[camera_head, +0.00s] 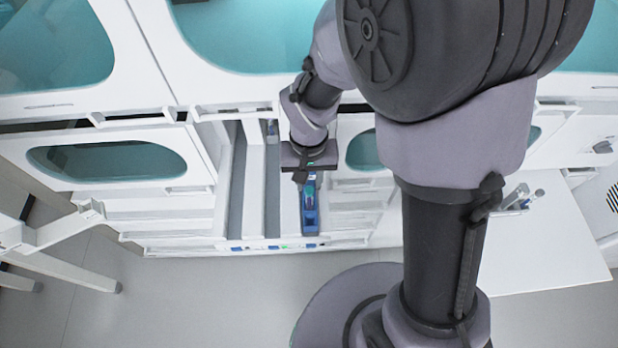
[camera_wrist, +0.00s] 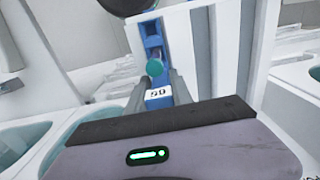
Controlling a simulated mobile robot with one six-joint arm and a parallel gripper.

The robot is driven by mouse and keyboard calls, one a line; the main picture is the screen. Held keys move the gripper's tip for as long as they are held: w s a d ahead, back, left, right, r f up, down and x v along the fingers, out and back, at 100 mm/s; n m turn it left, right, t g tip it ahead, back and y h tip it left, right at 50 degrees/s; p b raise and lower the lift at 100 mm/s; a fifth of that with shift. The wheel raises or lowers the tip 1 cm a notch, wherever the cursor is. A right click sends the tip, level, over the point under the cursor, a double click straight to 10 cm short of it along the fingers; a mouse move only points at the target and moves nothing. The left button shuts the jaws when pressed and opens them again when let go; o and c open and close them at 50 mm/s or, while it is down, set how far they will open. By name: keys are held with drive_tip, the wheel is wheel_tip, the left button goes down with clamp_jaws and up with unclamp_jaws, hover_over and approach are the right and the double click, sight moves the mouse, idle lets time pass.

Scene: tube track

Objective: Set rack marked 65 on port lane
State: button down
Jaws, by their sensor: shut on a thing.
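A long blue rack (camera_head: 310,222) lies lengthwise under my gripper (camera_head: 301,176) in the head view. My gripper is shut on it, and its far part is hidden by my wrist. In the wrist view the rack (camera_wrist: 153,43) runs away from between the fingers (camera_wrist: 158,94), with a teal-capped tube (camera_wrist: 154,67) in it. A white label (camera_wrist: 158,93) with small dark digits sits between the fingers; the digits look upside down and are hard to read. The white track unit (camera_head: 255,190) has grey lanes (camera_head: 273,195) left of the rack. I cannot tell whether the rack touches the track.
White cabinets with teal windows (camera_head: 105,160) stand behind and to the left. A white frame with legs (camera_head: 60,270) stands at the far left.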

drive_tip(key=shift+f, duration=0.1)
idle(0.3)
drive_tip(key=shift+f+b, duration=0.4)
drive_tip(key=shift+b, duration=0.15)
drive_tip(key=shift+f+b, duration=0.35)
drive_tip(key=c, duration=1.1)
unclamp_jaws()
drive_tip(key=shift+o, duration=0.2)
wheel_tip(320, 180, up, 18)
drive_tip(key=p, duration=0.7)
drive_tip(key=shift+f, duration=0.25)
